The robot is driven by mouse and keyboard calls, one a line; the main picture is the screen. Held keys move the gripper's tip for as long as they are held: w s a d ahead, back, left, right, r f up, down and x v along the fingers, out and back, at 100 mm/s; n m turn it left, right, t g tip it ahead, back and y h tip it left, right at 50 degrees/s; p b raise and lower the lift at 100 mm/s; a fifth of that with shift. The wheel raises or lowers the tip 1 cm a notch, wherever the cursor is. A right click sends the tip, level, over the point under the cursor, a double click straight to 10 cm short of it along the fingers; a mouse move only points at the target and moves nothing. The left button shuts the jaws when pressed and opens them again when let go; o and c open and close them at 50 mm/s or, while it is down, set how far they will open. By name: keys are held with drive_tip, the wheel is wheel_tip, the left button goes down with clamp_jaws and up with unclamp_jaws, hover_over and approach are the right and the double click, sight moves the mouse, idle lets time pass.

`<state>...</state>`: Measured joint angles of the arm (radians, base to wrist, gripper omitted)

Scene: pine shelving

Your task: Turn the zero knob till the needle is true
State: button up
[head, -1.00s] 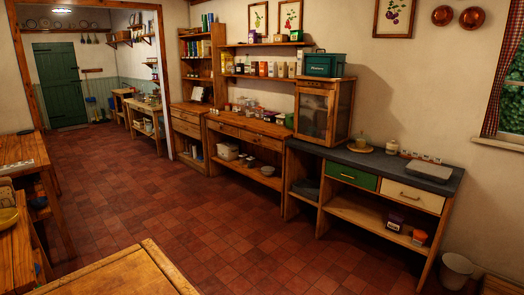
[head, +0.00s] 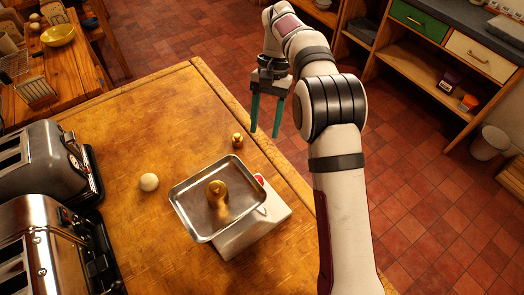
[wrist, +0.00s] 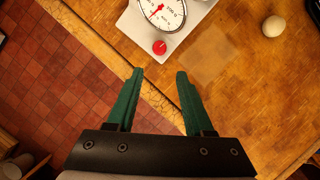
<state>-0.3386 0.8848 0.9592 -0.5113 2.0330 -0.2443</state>
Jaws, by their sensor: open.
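A white kitchen scale (head: 255,225) stands on the wooden table, with a metal tray (head: 188,198) on top. A brass weight (head: 217,192) sits on the tray. The red zero knob (wrist: 159,47) sits below the round dial (wrist: 170,14) in the wrist view; only a sliver of the knob shows in the head view (head: 260,179). The dial is cut off at the top, with a red needle on it; its exact reading is unclear. My gripper (head: 265,132) is open and empty, pointing down near the table edge. In the wrist view its green fingers (wrist: 160,72) are apart, just short of the knob.
A second brass weight (head: 237,140) stands on the table behind the tray. A white egg-like object (head: 149,182) lies left of the scale. Two toasters (head: 40,165) fill the table's left side. A raised edge (head: 225,95) borders the table; tiled floor lies beyond.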

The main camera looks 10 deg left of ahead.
sight(258, 179)
drive_tip(key=x, duration=1.5)
clamp_jaws()
